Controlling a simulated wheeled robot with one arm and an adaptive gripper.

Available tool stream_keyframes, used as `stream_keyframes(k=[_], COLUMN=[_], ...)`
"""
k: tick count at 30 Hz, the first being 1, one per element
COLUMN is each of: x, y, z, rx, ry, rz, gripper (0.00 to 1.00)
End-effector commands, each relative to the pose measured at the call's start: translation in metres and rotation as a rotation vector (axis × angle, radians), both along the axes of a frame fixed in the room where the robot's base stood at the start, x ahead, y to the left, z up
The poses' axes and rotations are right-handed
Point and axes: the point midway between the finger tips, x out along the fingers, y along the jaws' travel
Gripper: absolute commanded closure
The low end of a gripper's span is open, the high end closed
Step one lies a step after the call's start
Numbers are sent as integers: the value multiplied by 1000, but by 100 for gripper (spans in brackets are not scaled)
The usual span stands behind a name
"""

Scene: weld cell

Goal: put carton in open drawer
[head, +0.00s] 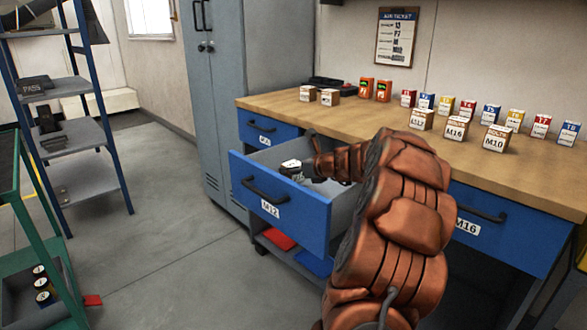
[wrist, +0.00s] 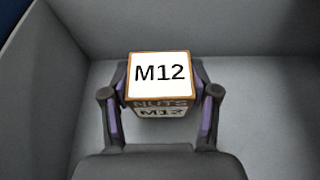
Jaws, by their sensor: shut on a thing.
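The carton (wrist: 160,76) is a small brown box with a white M12 label on top and NUTS on its front. My gripper (wrist: 160,95) is shut on it, one finger on each side. In the wrist view both are inside the grey drawer, above or at its floor (wrist: 265,120); I cannot tell whether the carton touches the floor. In the head view the open blue drawer (head: 268,212) is labelled M12 and my arm reaches into it from the right. The carton (head: 291,166) shows there near the drawer's front wall, partly hidden by my gripper.
The workbench (head: 290,112) carries several labelled cartons (head: 456,127) and small coloured boxes (head: 541,125). A closed M16 drawer (head: 500,230) is at the right. A grey locker (head: 216,100), a blue shelf rack (head: 75,140) and a green cart (head: 45,240) stand left.

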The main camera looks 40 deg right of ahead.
Motion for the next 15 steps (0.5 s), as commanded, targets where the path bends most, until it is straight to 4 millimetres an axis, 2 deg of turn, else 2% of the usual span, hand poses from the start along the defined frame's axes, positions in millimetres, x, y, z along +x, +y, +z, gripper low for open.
stream_keyframes(k=[14, 15], x=[0, 0], y=[0, 0], z=[-11, -12], rx=[3, 4], ry=[1, 2], rz=[0, 1], gripper=[97, 39])
